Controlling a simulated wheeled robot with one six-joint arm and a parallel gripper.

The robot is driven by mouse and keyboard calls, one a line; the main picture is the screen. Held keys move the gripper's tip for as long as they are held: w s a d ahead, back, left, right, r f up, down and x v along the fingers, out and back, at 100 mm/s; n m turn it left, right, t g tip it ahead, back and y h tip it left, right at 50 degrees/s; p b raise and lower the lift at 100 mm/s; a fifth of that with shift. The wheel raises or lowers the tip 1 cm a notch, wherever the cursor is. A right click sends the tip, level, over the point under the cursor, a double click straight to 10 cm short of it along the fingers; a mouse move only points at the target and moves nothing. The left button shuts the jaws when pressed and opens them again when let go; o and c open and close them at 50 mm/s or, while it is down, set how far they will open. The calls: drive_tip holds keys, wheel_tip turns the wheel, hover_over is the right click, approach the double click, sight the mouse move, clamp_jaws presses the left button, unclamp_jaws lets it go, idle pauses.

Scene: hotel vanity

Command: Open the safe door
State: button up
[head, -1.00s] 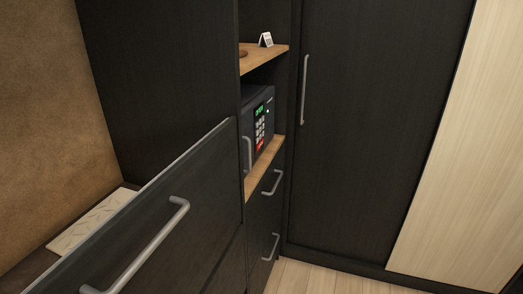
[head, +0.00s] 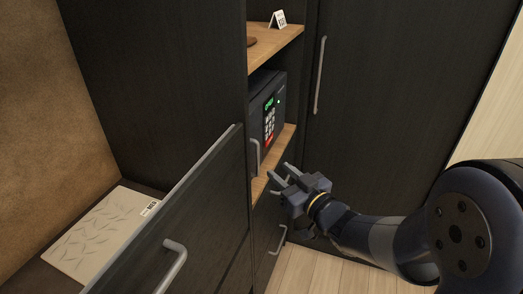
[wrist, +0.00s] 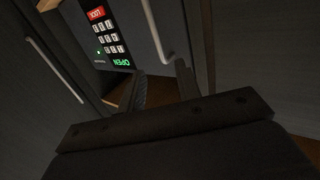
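The safe (head: 261,110) is a dark box on a wooden shelf in the cabinet niche. Its door is shut, with a keypad and a green display that reads OPEN in the wrist view (wrist: 121,62). A grey vertical handle (head: 255,157) is on the door's left side; in the wrist view the handle (wrist: 153,30) is ahead of my fingers. My gripper (head: 279,174) is open and empty, just right of and below the handle, apart from it. In the wrist view, my fingers (wrist: 160,88) point toward the safe front.
The wooden shelf (head: 285,140) lies under the safe, with drawers below it. A tall wardrobe door (head: 390,90) with a handle is at the right. An upper shelf (head: 272,48) holds a small card.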

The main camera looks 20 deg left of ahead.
drive_tip(key=p+x, duration=0.1)
drive_tip(key=x, duration=0.8)
drive_tip(key=shift+w+a+p, duration=0.2)
drive_tip(key=shift+w+p, duration=0.05)
drive_tip(key=shift+p, duration=0.05)
clamp_jaws()
